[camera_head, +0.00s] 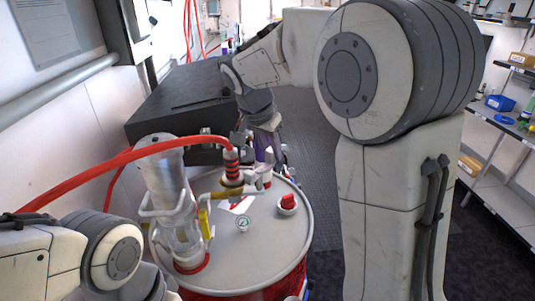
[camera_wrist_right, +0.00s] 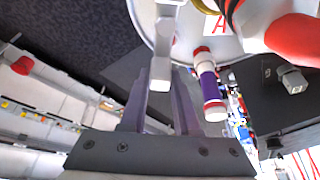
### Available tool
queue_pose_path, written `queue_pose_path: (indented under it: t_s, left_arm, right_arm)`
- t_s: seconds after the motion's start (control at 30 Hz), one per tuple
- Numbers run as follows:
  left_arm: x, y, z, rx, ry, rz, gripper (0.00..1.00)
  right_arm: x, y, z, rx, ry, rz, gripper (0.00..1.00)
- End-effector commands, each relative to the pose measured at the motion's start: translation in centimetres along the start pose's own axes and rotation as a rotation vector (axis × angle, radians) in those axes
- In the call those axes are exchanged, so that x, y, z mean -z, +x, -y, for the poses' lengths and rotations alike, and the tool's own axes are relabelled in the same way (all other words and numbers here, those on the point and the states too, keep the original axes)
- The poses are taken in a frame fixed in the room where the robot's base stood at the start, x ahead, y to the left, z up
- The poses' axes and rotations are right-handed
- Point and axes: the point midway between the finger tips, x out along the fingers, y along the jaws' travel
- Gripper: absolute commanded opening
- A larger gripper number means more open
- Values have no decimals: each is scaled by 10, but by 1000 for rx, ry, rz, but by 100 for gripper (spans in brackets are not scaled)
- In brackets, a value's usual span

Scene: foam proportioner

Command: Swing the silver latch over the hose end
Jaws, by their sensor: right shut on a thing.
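The silver latch (camera_wrist_right: 162,65) is a pale grey bar that runs down between the two purple fingers of my right gripper (camera_wrist_right: 163,95) in the right wrist view. The fingers are shut on its lower end. In the head view my right gripper (camera_head: 268,148) is just behind and right of the hose end (camera_head: 231,162), a red and pale striped piece above the drum. The latch is hard to make out there. In the wrist view a large red shape (camera_wrist_right: 295,40) fills the upper right.
A silver cylinder (camera_head: 170,195) stands on the grey drum lid (camera_head: 262,255). A red knob (camera_head: 287,202) and a small gauge (camera_head: 243,224) are on the lid. The red hose (camera_head: 110,165) crosses from the left. A black case (camera_head: 170,97) is behind; shelves stand right.

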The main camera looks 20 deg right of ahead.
Motion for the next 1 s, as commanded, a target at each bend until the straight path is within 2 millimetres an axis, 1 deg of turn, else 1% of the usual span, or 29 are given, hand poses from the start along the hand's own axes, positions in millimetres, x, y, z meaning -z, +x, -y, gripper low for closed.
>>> queue_pose_path:
  t_s: [0.03, 0.1, 0.4, 0.7, 1.0]
  left_arm:
    - [0, 7, 0, 0, -1, 0, 50]
    - [-1, 10, 1, 0, -1, 0, 50]
    - [-1, 21, 2, 0, -4, 0, 50]
    - [-1, 26, 2, 0, -4, 0, 50]
    - [-1, 27, 2, 0, -5, 0, 50]
  right_arm:
    - [-1, 3, -1, -15, 41, -1, 0]
    - [-1, 2, -5, -41, 102, -1, 0]
    - [-4, 0, -18, -151, 365, -1, 0]
    - [-10, -4, -30, -249, 604, 0, 0]
    - [-14, -6, -36, -313, 761, -1, 0]
